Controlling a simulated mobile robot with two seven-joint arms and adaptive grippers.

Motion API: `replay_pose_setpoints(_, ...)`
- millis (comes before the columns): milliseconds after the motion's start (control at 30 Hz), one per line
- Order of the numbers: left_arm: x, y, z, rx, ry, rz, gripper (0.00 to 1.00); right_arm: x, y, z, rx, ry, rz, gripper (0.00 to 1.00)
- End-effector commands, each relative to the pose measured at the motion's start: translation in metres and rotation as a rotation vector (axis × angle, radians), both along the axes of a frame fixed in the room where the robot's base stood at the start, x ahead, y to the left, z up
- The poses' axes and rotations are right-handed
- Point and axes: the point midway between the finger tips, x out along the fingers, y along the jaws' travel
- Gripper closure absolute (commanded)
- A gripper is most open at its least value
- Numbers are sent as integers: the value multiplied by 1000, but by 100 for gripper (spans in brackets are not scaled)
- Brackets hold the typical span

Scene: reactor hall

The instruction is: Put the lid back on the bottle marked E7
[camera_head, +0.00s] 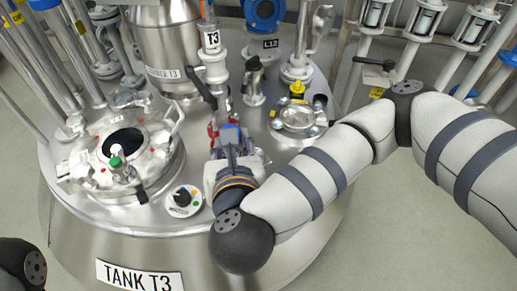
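No bottle marked E7 and no loose lid can be made out in the head view. Only a dark joint of my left arm shows at the lower left; my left gripper is out of view.
A round hatch (123,142) with a dark opening and a green-topped fitting (116,162) is at the left. A clamped round port (297,118) is to the right. Pipes and a steel vessel (167,45) crowd the back.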

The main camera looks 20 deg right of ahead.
Motion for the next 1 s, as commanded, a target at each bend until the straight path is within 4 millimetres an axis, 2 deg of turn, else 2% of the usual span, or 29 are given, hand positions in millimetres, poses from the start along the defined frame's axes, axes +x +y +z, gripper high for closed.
replay_pose_setpoints(333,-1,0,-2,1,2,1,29,4,-4,-3,0,-1,-2,100)
replay_pose_setpoints(700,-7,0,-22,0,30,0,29,73,-58,-45,-1,0,-6,100)
replay_pose_setpoints(833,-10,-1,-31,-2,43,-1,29,90,-70,-73,0,4,-3,100)
replay_pose_setpoints(1000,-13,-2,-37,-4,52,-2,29,103,-79,-90,1,1,-1,100)
